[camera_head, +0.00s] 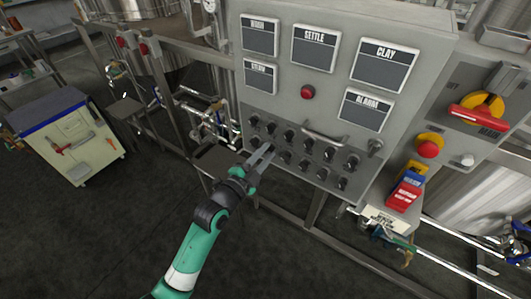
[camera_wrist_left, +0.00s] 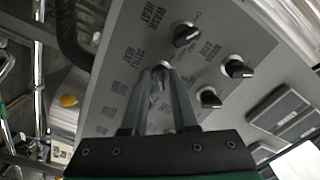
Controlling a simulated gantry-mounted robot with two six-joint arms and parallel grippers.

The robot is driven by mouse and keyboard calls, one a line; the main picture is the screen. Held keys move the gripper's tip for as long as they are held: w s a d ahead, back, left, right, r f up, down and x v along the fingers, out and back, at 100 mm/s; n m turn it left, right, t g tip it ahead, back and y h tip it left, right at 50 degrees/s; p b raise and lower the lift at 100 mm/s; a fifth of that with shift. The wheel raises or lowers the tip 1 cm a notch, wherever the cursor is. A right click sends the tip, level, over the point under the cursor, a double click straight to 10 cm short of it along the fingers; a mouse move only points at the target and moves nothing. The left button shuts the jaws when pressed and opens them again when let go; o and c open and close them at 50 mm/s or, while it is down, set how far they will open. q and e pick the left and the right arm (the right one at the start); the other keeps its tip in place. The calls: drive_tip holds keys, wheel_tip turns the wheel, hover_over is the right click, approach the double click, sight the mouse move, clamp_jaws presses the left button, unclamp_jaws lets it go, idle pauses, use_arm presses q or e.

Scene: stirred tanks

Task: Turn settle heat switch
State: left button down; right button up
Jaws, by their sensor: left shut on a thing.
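The grey control panel (camera_head: 225,75) carries rows of small black rotary switches below its display plates. My left gripper (camera_head: 266,149) reaches the left part of the switch rows. In the left wrist view the two fingers of this gripper (camera_wrist_left: 161,76) are closed around a small knob, the settle heat switch (camera_wrist_left: 160,74), beside the printed "SETTLE HEAT" label (camera_wrist_left: 132,57). The fingers hide most of the knob, so I cannot tell which way it points. My right gripper is in neither view.
Other black switches (camera_wrist_left: 184,35) stand close around the fingers. A metal handle (camera_head: 323,136) sticks out from the panel, with a red alarm button (camera_head: 307,92) above it. Pipes (camera_head: 205,115) lie to the left. A cart (camera_head: 67,135) stands further left.

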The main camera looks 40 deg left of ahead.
use_arm(q)
drive_tip(key=n+p, duration=0.3)
drive_tip(key=n, duration=0.2)
drive_tip(key=shift+r+n, duration=0.1)
drive_tip(key=shift+n, duration=0.2)
drive_tip(key=n+p, duration=0.2)
drive_tip(key=n, duration=0.4)
drive_tip(key=n+p, duration=0.2)
drive_tip(key=n, duration=0.3)
drive_tip(key=shift+n, duration=0.4)
drive_tip(key=n+p, duration=0.1)
drive_tip(key=n, duration=0.4)
drive_tip(key=shift+n, duration=0.4)
drive_tip(key=c, duration=0.9)
unclamp_jaws()
